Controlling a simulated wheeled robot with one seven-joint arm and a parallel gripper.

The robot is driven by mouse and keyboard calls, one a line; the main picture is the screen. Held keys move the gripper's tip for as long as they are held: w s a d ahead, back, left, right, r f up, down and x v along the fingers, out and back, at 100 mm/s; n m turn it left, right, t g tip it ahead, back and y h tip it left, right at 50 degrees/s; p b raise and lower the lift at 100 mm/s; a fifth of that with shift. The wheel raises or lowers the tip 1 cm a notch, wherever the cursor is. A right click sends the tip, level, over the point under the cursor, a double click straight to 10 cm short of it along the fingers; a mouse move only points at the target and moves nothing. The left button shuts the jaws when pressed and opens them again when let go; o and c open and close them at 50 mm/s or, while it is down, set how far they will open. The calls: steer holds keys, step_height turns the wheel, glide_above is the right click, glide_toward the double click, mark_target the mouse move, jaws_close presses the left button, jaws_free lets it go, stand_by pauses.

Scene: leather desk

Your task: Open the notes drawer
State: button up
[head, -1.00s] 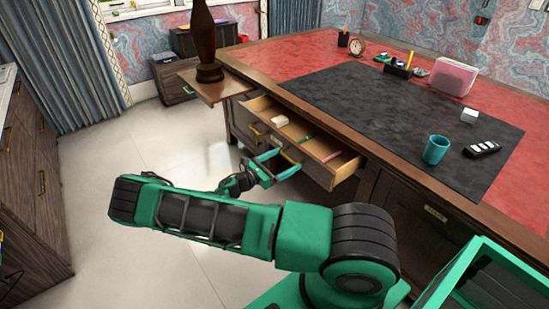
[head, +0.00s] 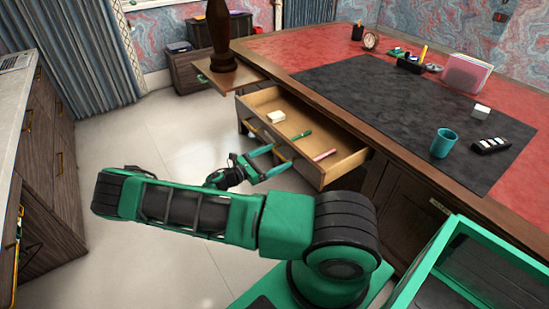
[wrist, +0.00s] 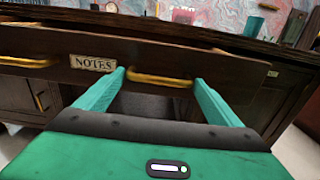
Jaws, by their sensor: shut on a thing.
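The notes drawer (head: 312,174) is pulled well out of the dark wooden desk, and its inside shows from above. In the wrist view its dark front (wrist: 215,62) carries a "NOTES" label (wrist: 93,63) left of a brass handle (wrist: 160,78). My green gripper (head: 280,157) is at the drawer front, its two fingers on either side of the handle. In the drawer lie a white block (head: 276,117), a green pen (head: 301,135) and a pink stick (head: 324,155).
A teal cup (head: 443,143), a black remote-like object (head: 490,145) and a small white block (head: 481,111) stand on the desktop. A dark brown vase-like object (head: 220,40) stands on a pull-out board (head: 232,79). Cabinets (head: 45,150) line the left. Floor (head: 150,130) between is clear.

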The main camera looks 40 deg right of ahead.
steer(key=o, duration=1.3)
steer(key=shift+w, duration=0.15)
steer(key=a, duration=0.3)
steer(key=w+a, duration=0.1)
steer(key=a, duration=0.6)
steer(key=shift+w+a, duration=0.2)
steer(key=shift+a, duration=0.2)
steer(key=shift+s, duration=0.1)
steer(key=s+a+r+m+t+y, duration=0.1)
steer(key=s+r+m+y, duration=0.5)
steer(key=s+r, duration=0.3)
steer(key=s+a+r+m+y, duration=0.1)
steer(key=s+r+m+y, duration=0.5)
steer(key=s+r+m, duration=0.3)
steer(key=s+a+r+m+t+y, duration=0.1)
steer(key=s+r+m+y, duration=0.5)
steer(key=s+r, duration=0.5)
steer(key=shift+s+a+r+m+t, duration=0.15)
steer(key=shift+s+a+m+t, duration=0.2)
steer(key=shift+s+m, duration=0.5)
